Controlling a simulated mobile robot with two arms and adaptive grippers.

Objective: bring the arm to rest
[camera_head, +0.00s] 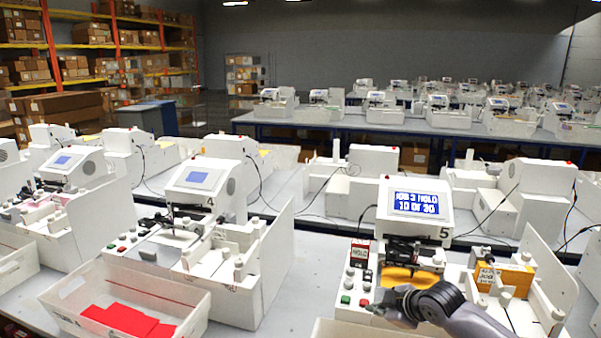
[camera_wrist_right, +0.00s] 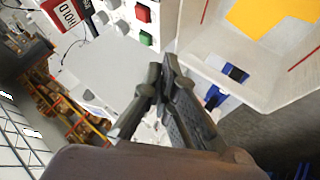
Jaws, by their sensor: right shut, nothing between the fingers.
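My right arm comes in from the bottom right of the head view. Its dark gripper (camera_head: 382,303) is over the front of plotter 5 (camera_head: 416,206), near the green and red buttons of the control panel. In the right wrist view the two fingers (camera_wrist_right: 166,72) meet at the tips, with nothing between them. The red button (camera_wrist_right: 143,13) and green button (camera_wrist_right: 146,33) show just beyond the tips; I cannot tell whether they touch anything. Plotter 5's screen reads "JOB 3 HOLD 10 OF 30". My left gripper is out of view.
A white tray (camera_wrist_right: 240,82) with a yellow sheet (camera_wrist_right: 268,20) is close beside the gripper. A red HOLD tag (camera_head: 360,251) stands by the panel. At left, another tray (camera_head: 65,285) holds red sheets (camera_head: 125,320). More plotters (camera_head: 210,185) fill the tables.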

